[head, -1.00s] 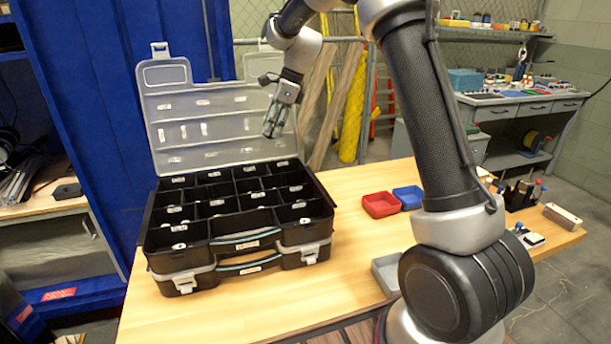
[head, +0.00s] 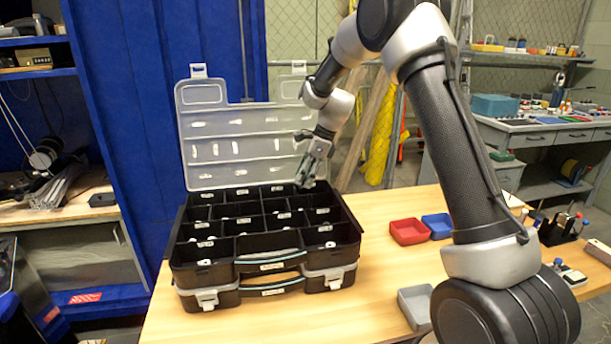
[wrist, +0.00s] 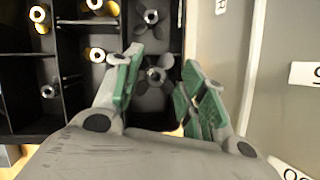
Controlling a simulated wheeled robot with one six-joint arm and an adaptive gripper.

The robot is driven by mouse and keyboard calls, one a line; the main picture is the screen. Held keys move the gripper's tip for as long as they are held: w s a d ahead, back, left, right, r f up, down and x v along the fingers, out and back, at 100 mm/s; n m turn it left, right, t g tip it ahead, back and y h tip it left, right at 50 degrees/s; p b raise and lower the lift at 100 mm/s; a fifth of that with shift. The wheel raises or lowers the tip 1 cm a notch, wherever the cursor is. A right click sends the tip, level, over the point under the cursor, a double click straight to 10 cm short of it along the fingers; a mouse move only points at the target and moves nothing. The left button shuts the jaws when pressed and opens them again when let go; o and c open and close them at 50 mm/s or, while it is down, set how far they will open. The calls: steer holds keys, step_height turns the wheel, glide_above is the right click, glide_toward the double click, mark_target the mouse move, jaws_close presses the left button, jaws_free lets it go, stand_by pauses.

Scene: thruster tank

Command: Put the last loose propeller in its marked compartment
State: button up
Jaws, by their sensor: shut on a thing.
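My gripper (wrist: 158,84) is shut on a dark propeller (wrist: 155,75), which shows between its green-padded fingertips in the wrist view. In the head view my gripper (head: 307,182) is low over the back right part of the black compartment box (head: 270,255); the held propeller cannot be made out there. In the wrist view a second dark propeller (wrist: 150,17) lies in the box, just beyond the held one. Whether the held propeller touches the compartment floor cannot be told. My fingers hide part of the nearby compartment walls.
The box's clear lid (head: 240,140) stands open behind it, close to my gripper. Other compartments hold small parts with gold rings (wrist: 97,55). A red bin (head: 409,232), a blue bin (head: 437,226) and a grey tray (head: 414,305) stand right of the box.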

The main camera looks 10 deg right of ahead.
steer(key=shift+f, duration=0.15)
steer(key=shift+f, duration=0.45)
steer(key=o, duration=0.7)
